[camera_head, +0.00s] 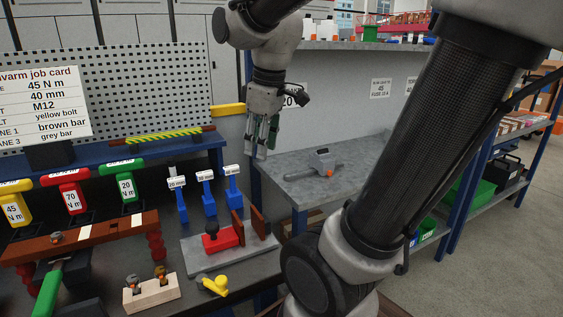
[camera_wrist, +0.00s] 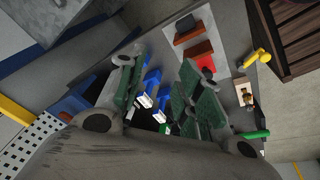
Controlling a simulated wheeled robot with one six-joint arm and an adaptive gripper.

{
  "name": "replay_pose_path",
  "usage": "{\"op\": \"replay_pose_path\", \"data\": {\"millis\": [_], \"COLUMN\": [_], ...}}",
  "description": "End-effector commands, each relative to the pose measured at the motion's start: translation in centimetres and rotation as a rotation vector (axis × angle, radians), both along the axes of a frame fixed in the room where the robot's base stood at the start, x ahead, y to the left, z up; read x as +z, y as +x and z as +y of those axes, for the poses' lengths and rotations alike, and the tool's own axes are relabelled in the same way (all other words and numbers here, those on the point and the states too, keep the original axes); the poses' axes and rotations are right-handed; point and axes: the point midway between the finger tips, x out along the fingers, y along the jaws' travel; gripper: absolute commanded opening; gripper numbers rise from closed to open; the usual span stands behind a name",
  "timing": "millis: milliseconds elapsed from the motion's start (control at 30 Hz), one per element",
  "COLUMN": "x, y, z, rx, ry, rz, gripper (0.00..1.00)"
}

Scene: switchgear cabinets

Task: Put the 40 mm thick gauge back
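Three blue gauges with white labels stand upright in a row on the bench in the head view: a left one (camera_head: 182,205), a middle one (camera_head: 208,195) and a right one (camera_head: 234,195). The labels are too small to tell surely which is 40 mm. My gripper (camera_head: 261,152) hangs fingers-down behind and right of them, higher up. In the wrist view its green-padded fingers (camera_wrist: 156,70) are apart, with nothing seen held between them. Blue gauges (camera_wrist: 152,82) show below, partly hidden by the fingers.
A red block (camera_head: 222,239) and brown plates (camera_head: 258,222) sit on a grey plate, with a yellow-handled item (camera_head: 214,285) in front. Yellow, red and green torque tools (camera_head: 123,186) stand left. A job card (camera_head: 40,105) stands behind. A grey side table (camera_head: 345,172) holds a small device (camera_head: 322,162).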

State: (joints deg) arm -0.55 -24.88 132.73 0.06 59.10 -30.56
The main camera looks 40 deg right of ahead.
Motion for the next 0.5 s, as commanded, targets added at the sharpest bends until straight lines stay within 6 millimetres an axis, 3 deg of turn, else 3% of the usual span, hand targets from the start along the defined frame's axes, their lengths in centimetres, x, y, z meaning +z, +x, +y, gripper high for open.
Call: {"op": "replay_pose_path", "data": {"millis": [100,200,333,500], "x": [-0.6,-1.3,-2.1,-2.3], "y": [-4.1,-6.3,-7.9,-8.3], "z": [-0.1,-0.2,-0.3,-0.3], "rx": [-0.224,-0.372,-0.486,-0.526], "ry": [0.06,0.106,0.147,0.163], "rz": [-0.068,-0.107,-0.135,-0.144], "gripper": [0.35,0.35,0.35,0.35]}}
